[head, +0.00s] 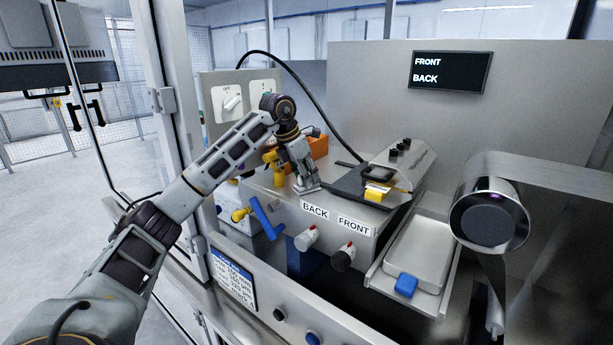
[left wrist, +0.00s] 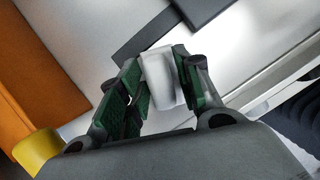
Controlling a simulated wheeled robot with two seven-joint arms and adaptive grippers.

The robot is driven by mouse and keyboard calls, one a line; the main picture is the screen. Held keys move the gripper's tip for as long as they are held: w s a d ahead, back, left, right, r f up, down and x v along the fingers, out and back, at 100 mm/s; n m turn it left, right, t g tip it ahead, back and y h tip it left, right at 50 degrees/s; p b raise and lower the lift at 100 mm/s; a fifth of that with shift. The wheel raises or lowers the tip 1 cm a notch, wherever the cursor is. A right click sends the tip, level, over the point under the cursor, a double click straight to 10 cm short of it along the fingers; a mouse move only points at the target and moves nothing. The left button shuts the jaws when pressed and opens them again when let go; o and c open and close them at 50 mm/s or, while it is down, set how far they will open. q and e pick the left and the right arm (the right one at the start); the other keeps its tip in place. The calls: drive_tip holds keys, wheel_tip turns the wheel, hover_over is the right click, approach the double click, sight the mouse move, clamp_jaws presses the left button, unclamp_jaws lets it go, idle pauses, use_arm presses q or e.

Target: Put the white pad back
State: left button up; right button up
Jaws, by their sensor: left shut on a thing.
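My left gripper (head: 306,184) is over the left part of the metal bench top (head: 270,190), behind the BACK label. In the left wrist view my left gripper (left wrist: 162,88) is shut on the white pad (left wrist: 160,72), a small white block between its green-lined fingers. In the head view the pad is too small and covered by the fingers to make out clearly. I cannot tell whether the pad touches the metal surface under it. My right gripper is not in view.
An orange bin (head: 319,147) stands close behind my left gripper. Two knobs stick out in front.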

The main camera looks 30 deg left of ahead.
use_arm(q)
drive_tip(key=shift+f, duration=0.1)
drive_tip(key=o, duration=0.9)
drive_tip(key=shift+b+v, duration=0.4)
drive_tip(key=shift+v, duration=5.65)
